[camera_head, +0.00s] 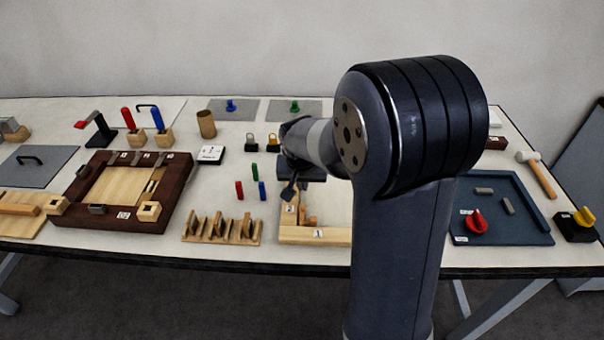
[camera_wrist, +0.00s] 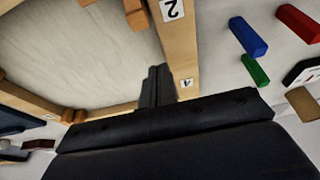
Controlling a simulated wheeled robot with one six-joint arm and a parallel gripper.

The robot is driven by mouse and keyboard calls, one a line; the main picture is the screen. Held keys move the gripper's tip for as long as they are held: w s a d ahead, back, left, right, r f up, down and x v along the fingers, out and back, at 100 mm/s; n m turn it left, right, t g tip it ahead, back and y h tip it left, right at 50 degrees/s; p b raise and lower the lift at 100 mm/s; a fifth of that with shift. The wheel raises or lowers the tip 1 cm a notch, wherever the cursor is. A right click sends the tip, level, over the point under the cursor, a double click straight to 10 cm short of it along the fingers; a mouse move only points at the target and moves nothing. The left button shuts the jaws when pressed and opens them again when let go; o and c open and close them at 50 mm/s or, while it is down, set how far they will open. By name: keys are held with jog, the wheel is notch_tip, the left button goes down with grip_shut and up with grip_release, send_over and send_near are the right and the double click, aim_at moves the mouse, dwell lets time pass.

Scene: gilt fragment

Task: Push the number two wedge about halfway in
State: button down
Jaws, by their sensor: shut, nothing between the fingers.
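A light wooden frame (camera_head: 330,238) lies on the table, largely hidden behind my arm in the head view. Its rail (camera_wrist: 150,45) shows in the wrist view, with a label 2 (camera_wrist: 172,9) at the top. A small orange-brown wedge (camera_wrist: 135,14) sits at the inner side of the rail beside that label; how deep it sits I cannot tell. My gripper (camera_wrist: 157,72) is shut and empty at the rail's inner edge, further along from this wedge and apart from it. Whether its tips touch the frame is unclear. In the head view the gripper (camera_head: 290,191) is above the frame's left side.
More brown blocks (camera_wrist: 74,115) sit along the frame's other rail. Red, green and blue pegs (camera_wrist: 248,37) stand beside the frame. A slotted wooden rack (camera_head: 222,229) and a dark framed panel (camera_head: 180,190) lie left; a blue tray (camera_head: 530,225) lies right.

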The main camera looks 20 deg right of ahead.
aim_at(302, 212)
jog(key=shift+x, duration=0.8)
jog(key=s, duration=0.1)
jog(key=s+a, duration=0.1)
jog(key=shift+s+r+p, duration=0.2)
jog(key=shift+s+p, duration=0.1)
jog(key=shift+s, duration=0.05)
jog(key=shift+s+a, duration=0.1)
jog(key=shift+s, duration=0.55)
jog(key=shift+f, duration=0.1)
